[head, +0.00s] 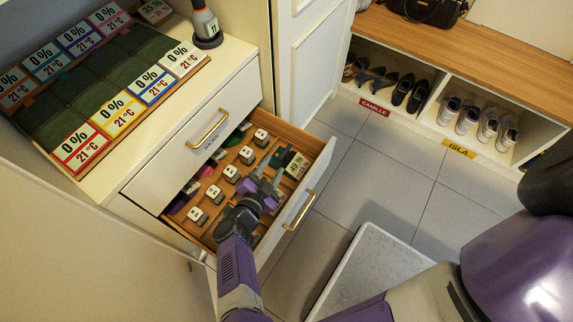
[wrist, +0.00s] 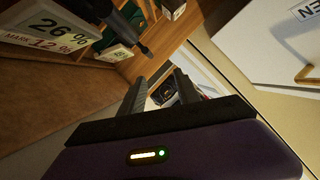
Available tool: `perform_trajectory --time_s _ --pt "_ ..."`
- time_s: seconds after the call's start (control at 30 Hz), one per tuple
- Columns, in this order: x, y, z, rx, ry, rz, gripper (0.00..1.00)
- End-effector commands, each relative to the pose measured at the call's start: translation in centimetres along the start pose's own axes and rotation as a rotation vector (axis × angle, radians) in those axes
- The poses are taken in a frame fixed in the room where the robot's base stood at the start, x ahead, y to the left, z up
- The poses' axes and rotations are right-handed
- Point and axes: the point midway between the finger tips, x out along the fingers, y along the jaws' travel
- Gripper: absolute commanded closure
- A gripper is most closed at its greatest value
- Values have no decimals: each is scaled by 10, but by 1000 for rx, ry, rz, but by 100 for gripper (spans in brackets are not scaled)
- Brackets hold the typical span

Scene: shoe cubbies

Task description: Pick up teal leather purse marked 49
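My gripper (head: 264,182) hangs over the right part of the open drawer (head: 318,150). In the wrist view its two dark fingers (wrist: 160,88) stand apart with nothing between them. A dark green-teal item (head: 277,158) lies in the drawer just beyond the fingers, beside a white display card (head: 296,165). Whether it is the teal purse marked 49 I cannot tell. In the wrist view a green item (wrist: 131,12) shows at the top, left of the fingers, partly cut off, near a small tag (wrist: 117,53) I cannot read clearly.
Several white tag blocks (head: 231,173) stand among the drawer's wooden dividers. A second, closed drawer (head: 190,140) is above it.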

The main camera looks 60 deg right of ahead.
Motion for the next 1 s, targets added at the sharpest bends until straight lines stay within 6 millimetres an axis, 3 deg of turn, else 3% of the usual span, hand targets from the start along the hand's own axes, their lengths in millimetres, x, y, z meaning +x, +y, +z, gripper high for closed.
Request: perform_trajectory --time_s 0.27,0.47,1.0 --pt "11 19 27 0 0 0 61" --pt "18 22 29 0 1 1 61" --pt "82 24 28 1 2 1 61"
